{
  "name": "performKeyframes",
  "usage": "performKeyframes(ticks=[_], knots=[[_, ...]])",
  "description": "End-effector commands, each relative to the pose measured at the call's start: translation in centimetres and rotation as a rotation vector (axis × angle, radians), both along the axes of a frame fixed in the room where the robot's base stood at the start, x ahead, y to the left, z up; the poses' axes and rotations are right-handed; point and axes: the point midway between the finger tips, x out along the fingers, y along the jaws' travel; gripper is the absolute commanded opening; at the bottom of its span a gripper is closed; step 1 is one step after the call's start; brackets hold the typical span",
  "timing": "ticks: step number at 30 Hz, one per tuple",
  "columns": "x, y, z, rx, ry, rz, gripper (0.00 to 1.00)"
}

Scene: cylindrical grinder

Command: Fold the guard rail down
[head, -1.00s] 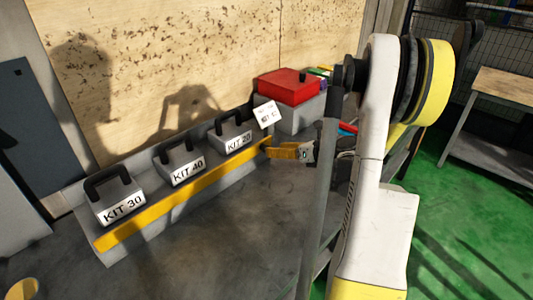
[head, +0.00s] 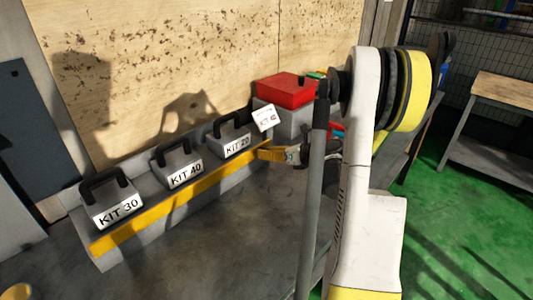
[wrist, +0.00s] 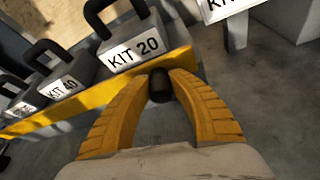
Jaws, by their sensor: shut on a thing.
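The yellow guard rail (head: 175,205) runs along the front of the grey kit shelf in the head view. It also shows in the wrist view (wrist: 85,100), crossing behind my fingers. My gripper (head: 264,154) is at the rail's right end. In the wrist view my gripper (wrist: 160,76) has its two yellow fingers closed around a short dark knob (wrist: 160,87) just in front of the rail, below the KIT 20 block. The knob's join to the rail is hidden.
Blocks with black handles, KIT 30 (head: 113,208), KIT 40 (head: 180,167) and KIT 20 (head: 233,143), stand behind the rail. A red-topped grey box (head: 285,89) stands beyond the right end. The grey surface (head: 200,255) in front is clear.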

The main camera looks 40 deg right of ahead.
Motion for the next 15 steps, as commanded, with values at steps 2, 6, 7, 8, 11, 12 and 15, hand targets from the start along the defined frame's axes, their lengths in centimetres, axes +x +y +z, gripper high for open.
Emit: performKeyframes(ticks=[2, 6, 7, 8, 11, 12, 15], knots=[[-0.1, 0.0, -0.6, 0.006, -0.047, 0.0, 0.0], [-0.4, -0.1, -1.1, 0.017, -0.19, 0.0, 0.0], [-0.5, -0.1, -1.1, 0.018, -0.217, 0.0, 0.0], [-0.5, -0.1, -1.2, 0.021, -0.241, 0.0, 0.0], [-0.6, -0.1, -1.4, 0.024, -0.312, 0.001, 0.0], [-0.6, -0.1, -1.5, 0.027, -0.333, 0.001, 0.0], [-0.7, 0.0, -1.6, 0.028, -0.368, 0.0, 0.0]])
